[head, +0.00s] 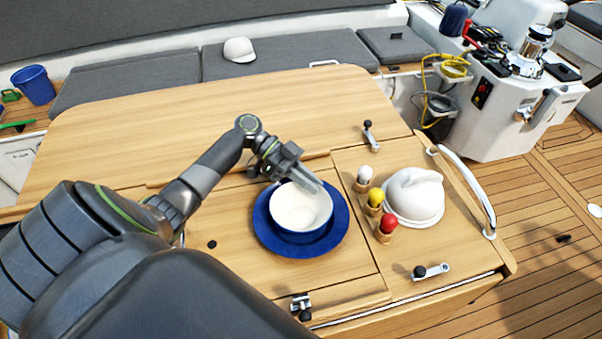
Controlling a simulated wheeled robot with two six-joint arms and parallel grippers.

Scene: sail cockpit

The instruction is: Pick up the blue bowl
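The blue bowl (301,212) has a cream inside and sits on a wide blue plate (263,238) on the wooden table. My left gripper (312,182) reaches in from the left, with its fingers over the far rim of the bowl. The fingers overlap closely in this view, so I cannot tell whether they are open or shut, or whether they touch the rim. The gripper hides part of the far rim. My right gripper is not in view.
Right of the plate stand egg cups with a white (364,175), a yellow (376,197) and a red (388,222) top, beside a white domed object (414,197). Metal latches (371,136) sit on the table (240,93). The table's far left is clear.

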